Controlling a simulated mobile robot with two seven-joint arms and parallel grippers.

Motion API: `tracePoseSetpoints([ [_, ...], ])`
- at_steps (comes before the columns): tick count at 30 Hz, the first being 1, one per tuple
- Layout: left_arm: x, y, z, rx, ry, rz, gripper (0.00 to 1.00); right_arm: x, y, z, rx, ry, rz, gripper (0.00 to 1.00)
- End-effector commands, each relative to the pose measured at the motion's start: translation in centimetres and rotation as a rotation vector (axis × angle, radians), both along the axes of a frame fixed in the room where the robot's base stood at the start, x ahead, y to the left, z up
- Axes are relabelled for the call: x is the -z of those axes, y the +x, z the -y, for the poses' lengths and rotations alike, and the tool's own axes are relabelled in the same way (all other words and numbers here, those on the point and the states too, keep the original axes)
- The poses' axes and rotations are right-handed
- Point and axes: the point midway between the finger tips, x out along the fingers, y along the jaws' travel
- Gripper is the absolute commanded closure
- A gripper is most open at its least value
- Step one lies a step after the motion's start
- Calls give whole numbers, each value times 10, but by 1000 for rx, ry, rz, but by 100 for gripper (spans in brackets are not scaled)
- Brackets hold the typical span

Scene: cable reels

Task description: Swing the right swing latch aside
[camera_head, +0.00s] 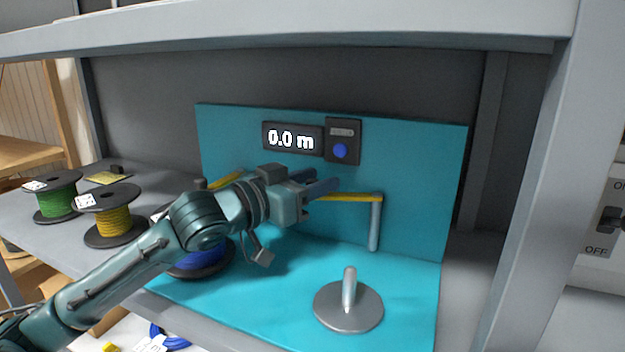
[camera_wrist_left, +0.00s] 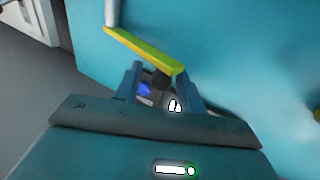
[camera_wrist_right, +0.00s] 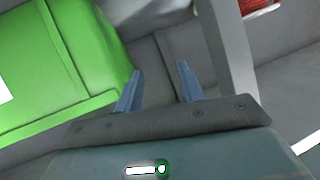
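The right swing latch is a yellow bar (camera_head: 352,197) on a grey post (camera_head: 374,225), in front of the turquoise back panel. In the left wrist view the bar (camera_wrist_left: 140,48) slants from its post to a free end just beyond my finger tips. My left gripper (camera_head: 325,187) is at the bar's left end, fingers apart; they also show in the left wrist view (camera_wrist_left: 158,78). I cannot tell whether they touch the bar. Another yellow bar (camera_head: 226,179) is partly hidden behind my left arm. My right gripper (camera_wrist_right: 160,72) is open and empty, away from the latch.
A meter reading 0.0 m (camera_head: 292,138) with a blue button (camera_head: 340,151) is on the panel. A grey disc with a spindle (camera_head: 348,308) stands front right. Green (camera_head: 55,200) and yellow (camera_head: 113,220) reels stand left; a blue reel (camera_head: 205,263) is under my arm.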

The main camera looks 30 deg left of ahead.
Motion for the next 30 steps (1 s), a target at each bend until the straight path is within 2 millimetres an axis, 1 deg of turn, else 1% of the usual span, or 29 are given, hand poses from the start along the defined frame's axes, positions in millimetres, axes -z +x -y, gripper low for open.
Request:
tracePoseSetpoints([
  [3, 0, 0, 0, 0, 0, 0, 62, -1, 1, 0, 1, 0, 3, 62],
  [17, 0, 0, 0, 0, 0, 0, 99, -5, 3, 2, 5, 0, 14, 62],
  [26, 0, 0, 0, 0, 0, 0, 100, -4, 0, 2, 5, 0, 9, 62],
  [30, -1, 1, 4, -4, -3, -1, 100, -5, -2, 2, 5, 0, 0, 62],
])
